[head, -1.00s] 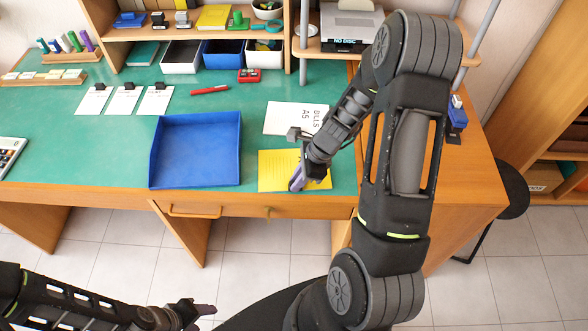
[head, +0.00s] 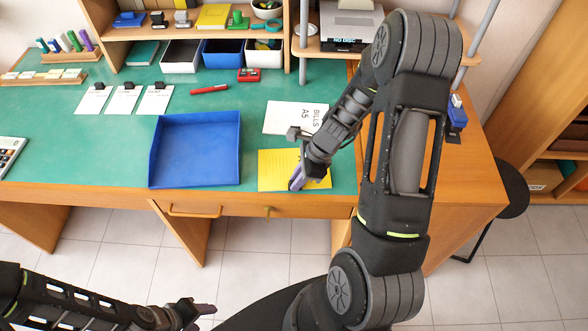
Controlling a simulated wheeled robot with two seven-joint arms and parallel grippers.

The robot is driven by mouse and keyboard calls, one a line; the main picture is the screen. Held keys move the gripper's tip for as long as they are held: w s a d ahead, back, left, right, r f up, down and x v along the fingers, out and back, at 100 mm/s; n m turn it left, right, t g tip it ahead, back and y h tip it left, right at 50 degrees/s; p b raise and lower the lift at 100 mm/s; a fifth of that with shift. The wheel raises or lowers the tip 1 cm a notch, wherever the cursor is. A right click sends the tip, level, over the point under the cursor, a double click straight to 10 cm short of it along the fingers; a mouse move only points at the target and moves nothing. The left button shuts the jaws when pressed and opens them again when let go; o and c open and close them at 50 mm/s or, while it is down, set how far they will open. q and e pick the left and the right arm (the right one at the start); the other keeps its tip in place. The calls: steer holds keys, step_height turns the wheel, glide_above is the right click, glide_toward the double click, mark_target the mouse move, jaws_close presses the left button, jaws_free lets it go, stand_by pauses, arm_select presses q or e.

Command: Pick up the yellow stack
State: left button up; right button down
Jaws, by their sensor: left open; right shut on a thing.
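The yellow stack (head: 276,171) is a flat pad of yellow sheets lying near the front edge of the green desk, right of the blue tray (head: 196,150). My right gripper (head: 296,182) is at its front edge, shut on it. The gripper and wrist hide part of the stack's middle and right side. I cannot tell whether the stack is lifted off the desk. My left gripper (head: 206,311) is open and empty, low in front of the desk, over the floor.
A white "BILLS A5" stack (head: 290,118) lies just behind the yellow stack. A red pen (head: 209,89), a red device (head: 249,75) and several clipped sheets (head: 124,100) lie farther back.

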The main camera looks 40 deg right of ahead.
steer(key=shift+r, duration=0.1)
step_height(320, 180, up, 10)
steer(key=p, duration=0.1)
stand_by(0.3)
stand_by(0.4)
